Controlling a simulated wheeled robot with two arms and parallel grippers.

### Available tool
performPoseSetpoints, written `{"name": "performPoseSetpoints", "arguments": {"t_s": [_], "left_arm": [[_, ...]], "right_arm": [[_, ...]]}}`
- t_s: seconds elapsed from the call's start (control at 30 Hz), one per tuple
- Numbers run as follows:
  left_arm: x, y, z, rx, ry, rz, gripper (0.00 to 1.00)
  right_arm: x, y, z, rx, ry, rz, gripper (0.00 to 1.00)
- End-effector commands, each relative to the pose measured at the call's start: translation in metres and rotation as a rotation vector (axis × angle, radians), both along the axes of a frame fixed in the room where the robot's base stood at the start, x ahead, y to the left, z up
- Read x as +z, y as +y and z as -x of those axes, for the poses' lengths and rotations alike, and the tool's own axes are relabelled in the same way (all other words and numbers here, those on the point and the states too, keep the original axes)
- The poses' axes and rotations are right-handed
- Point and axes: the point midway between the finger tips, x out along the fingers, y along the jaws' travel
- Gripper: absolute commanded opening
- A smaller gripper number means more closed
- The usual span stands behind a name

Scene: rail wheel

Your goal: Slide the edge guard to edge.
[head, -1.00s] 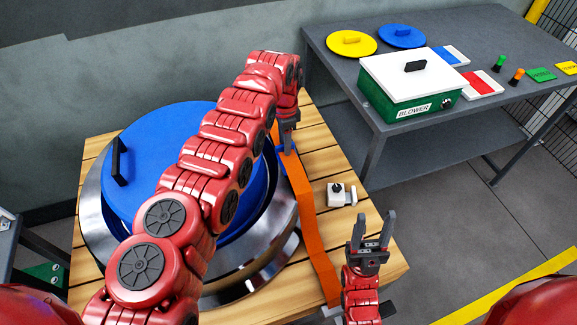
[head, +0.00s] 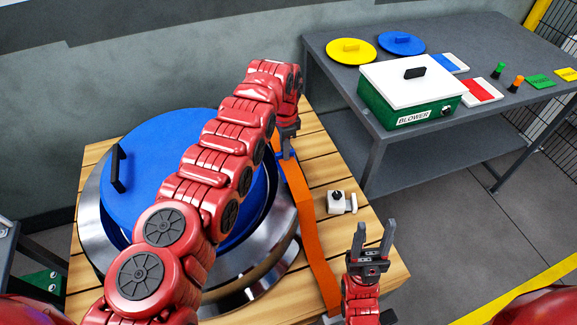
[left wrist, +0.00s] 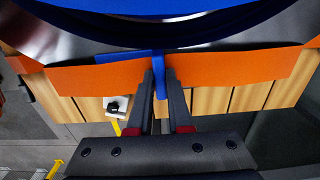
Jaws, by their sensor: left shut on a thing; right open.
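The edge guard appears to be the small blue piece on the orange strap; in the left wrist view its flat part (left wrist: 122,57) lies along the strap's upper edge and its upright tab stands between my fingers. My left gripper (head: 287,152) is shut on that tab, as the left wrist view (left wrist: 159,85) also shows. The orange strap (head: 307,205) runs along the right side of the metal wheel (head: 283,245). My right gripper (head: 371,245) is open and empty to the right of the strap. My left arm hides part of the wheel.
A blue round cover (head: 150,165) with a black handle sits on the wheel. A small white device (head: 337,203) stands on the wooden pallet (head: 330,160), right of the strap. A grey table (head: 345,75) behind holds a blower box (head: 405,105), discs and small parts.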

Motion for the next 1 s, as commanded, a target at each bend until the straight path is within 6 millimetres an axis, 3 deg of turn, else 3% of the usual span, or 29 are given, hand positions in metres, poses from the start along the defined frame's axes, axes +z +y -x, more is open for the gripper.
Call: {"name": "performPoseSetpoints", "arguments": {"t_s": [1.0], "left_arm": [[-0.001,0.0,0.01,0.0,0.005,-0.009,0.0]], "right_arm": [[0.042,0.0,0.0,0.0,0.0,0.0,0.5]]}}
